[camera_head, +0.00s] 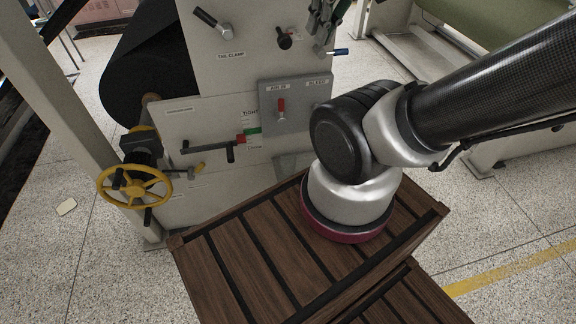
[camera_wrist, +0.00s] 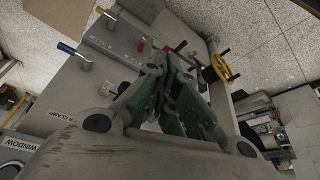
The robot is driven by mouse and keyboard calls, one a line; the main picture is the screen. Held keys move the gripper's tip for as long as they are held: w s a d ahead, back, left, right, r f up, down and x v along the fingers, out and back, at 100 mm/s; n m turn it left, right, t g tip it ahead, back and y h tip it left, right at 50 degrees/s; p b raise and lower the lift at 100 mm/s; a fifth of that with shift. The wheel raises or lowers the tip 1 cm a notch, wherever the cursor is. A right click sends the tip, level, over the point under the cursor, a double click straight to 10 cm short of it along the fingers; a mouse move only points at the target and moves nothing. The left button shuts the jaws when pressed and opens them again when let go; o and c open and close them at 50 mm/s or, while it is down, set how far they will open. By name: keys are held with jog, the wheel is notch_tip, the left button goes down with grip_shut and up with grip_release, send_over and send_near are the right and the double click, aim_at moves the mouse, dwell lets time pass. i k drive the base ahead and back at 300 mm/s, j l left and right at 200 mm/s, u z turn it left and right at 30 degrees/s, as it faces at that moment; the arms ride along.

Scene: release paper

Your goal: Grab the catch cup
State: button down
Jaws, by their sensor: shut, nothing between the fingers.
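I cannot make out a catch cup in either view. My gripper (camera_head: 320,35) hangs at the top of the head view, in front of the machine's pale panel, near a blue-handled lever (camera_head: 338,52). In the wrist view my gripper (camera_wrist: 166,70) has its green-grey fingers drawn together, with nothing seen held between the tips. The fingers hide part of the panel behind them.
The machine panel carries a red-handled lever (camera_head: 281,108), a black-handled clamp lever (camera_head: 212,22) and a black T-handle (camera_head: 215,148). A yellow handwheel (camera_head: 134,186) sticks out at left. A dark roll (camera_head: 140,75) sits behind. Open speckled floor lies at lower left.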

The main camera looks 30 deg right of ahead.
aim_at(288, 161)
jog(key=k+l+u, duration=0.15)
jog(key=k, duration=0.3)
jog(key=k+l+u, duration=0.15)
jog(key=k, duration=0.3)
jog(key=k+l+u, duration=0.15)
jog(key=k, duration=0.3)
